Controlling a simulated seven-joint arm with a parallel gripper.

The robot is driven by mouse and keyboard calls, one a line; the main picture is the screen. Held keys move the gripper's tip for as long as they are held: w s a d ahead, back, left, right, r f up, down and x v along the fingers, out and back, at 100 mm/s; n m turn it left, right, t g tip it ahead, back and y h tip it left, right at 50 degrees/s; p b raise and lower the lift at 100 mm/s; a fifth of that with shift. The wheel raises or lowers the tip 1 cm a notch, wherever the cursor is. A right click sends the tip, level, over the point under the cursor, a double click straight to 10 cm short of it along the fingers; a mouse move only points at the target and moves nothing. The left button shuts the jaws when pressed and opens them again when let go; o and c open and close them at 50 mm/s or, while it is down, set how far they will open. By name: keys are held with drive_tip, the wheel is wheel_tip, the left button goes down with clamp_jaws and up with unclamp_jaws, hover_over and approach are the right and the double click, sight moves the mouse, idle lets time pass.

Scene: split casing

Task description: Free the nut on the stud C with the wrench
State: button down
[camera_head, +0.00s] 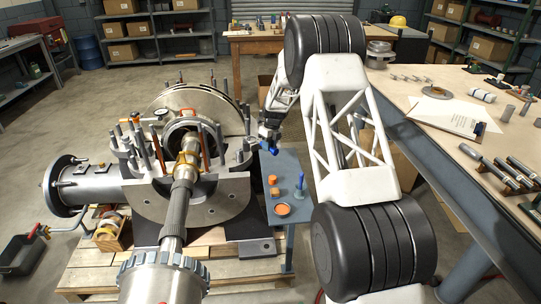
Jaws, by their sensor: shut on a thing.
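The split casing (180,200) stands on a wooden pallet, with several upright studs around its open bore. No letters are readable, so I cannot tell which stud is C, and its nut is too small to make out. My gripper (268,143) is at the casing's right side, beside the studs on the right flange. It is shut on the wrench, of which a small grey part (243,155) seems to show left of the fingers, close to a stud. Whether the wrench sits around a nut or beside it cannot be told. My arm's links hide part of the right side.
A shaft (176,215) runs through the casing's front. A workbench (440,95) with tools and a clipboard (455,115) fills the right. Open floor lies left.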

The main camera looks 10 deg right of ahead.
sight(259, 142)
drive_tip(key=w+r+n, duration=0.1)
drive_tip(key=w+n, duration=0.3)
drive_tip(key=w, duration=0.5)
drive_tip(key=shift+w+r+g+h, duration=0.15)
drive_tip(key=shift+w+g+h, duration=0.05)
drive_tip(key=shift+g+h, duration=0.1)
drive_tip(key=shift+s, duration=0.1)
drive_tip(key=shift+s+a+m+t+y, duration=0.2)
drive_tip(key=shift+s+a+m, duration=0.8)
drive_tip(key=shift+m, duration=0.35)
drive_tip(key=shift+s+a+m+t+y, duration=0.2)
drive_tip(key=shift+s+a+m, duration=0.75)
drive_tip(key=shift+m, duration=0.4)
drive_tip(key=shift+f, duration=1.25)
drive_tip(key=shift+f, duration=1.25)
